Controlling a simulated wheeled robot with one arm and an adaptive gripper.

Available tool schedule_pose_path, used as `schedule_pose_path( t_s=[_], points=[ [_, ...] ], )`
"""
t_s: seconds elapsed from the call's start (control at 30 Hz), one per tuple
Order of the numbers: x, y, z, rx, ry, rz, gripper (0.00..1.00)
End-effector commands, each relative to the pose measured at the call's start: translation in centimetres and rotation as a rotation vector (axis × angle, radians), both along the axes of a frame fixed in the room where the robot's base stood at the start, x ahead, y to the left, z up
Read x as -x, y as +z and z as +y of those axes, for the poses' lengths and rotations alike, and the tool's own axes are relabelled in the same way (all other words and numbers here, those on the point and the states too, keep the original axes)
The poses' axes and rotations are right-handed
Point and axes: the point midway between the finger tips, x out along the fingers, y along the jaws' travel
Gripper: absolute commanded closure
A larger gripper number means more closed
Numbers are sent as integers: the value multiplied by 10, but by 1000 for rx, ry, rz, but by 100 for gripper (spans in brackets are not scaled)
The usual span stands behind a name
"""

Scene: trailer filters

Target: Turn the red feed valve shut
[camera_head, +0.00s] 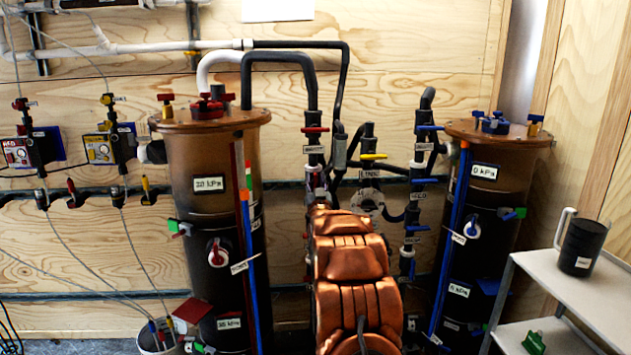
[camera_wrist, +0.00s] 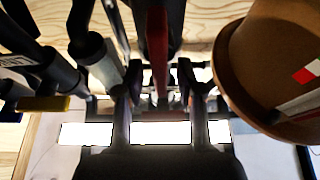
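A red valve handle (camera_head: 314,129) sits on a dark vertical pipe right of the left brown-topped tank, with a white label below it. It lies roughly crosswise to the pipe in the head view. In the wrist view the red handle (camera_wrist: 157,45) appears as a long bar at top centre, pointing toward the camera. My gripper (camera_wrist: 160,82) has its two fingers apart, one on each side of the handle's line, with a gap visible between them. Contact with the handle cannot be told. In the head view my copper-coloured arm hides most of the gripper.
The left tank (camera_head: 205,165) stands close beside the pipe; its brown rim (camera_wrist: 258,75) is at right in the wrist view. A yellow-handled valve (camera_head: 373,156) and blue-handled valve (camera_head: 430,128) are to the right. A grey shelf (camera_head: 565,285) stands at far right.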

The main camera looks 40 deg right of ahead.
Motion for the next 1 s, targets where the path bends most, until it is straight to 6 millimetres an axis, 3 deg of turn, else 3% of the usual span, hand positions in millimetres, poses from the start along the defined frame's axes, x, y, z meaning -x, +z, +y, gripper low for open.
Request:
schedule_pose_path(
  t_s=[0.4, 0.77, 1.0],
  points=[
    [-3, 1, -2, -1, 0, 2, 64],
    [-3, 1, -2, -1, 0, 2, 100],
    [-3, 1, -2, -1, 0, 2, 100]
  ],
)
